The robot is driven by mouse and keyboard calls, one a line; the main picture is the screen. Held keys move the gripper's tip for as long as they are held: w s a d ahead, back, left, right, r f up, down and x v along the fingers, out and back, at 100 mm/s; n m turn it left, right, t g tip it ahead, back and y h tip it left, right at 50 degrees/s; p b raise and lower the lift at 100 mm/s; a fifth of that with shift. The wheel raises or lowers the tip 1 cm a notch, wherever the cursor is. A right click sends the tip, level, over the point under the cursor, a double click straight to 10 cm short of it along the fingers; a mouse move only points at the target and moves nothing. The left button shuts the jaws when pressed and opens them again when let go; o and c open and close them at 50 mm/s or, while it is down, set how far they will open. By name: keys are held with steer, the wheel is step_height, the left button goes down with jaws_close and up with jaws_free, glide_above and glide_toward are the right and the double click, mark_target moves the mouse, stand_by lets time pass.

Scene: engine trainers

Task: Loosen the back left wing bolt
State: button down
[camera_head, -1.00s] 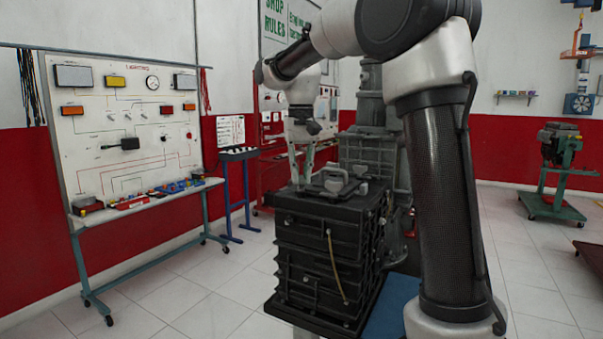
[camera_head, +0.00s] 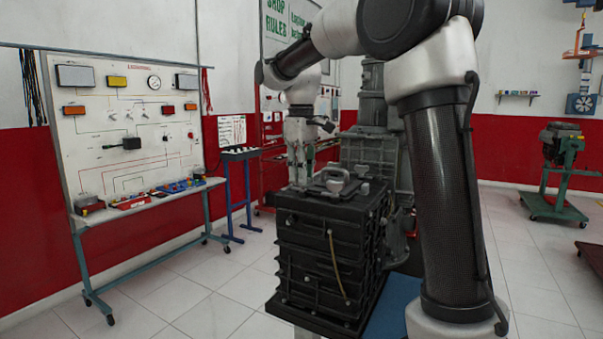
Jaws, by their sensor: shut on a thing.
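A black ribbed box-like unit (camera_head: 322,262) stands in the middle, with a raised plate and a handle-like grey part (camera_head: 336,180) on its top. A small light wing bolt (camera_head: 364,189) shows on the top to the right of that part. My gripper (camera_head: 301,180) points straight down at the back left of the top. Its fingers are close together, shut on a bolt there that they hide almost wholly. Whether the bolt has turned cannot be seen at this size.
Grey machine housings (camera_head: 372,150) stand close behind the unit. A wiring board on a wheeled stand (camera_head: 128,130) is at the left. A small blue-legged stand (camera_head: 240,190) is behind it. An engine on a green stand (camera_head: 556,175) is far right. Tiled floor at the left is clear.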

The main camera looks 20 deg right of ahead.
steer(key=shift+n, duration=0.6)
steer(key=c, duration=1.4)
jaws_free()
steer(key=shift+c, duration=0.2)
step_height(320, 180, up, 12)
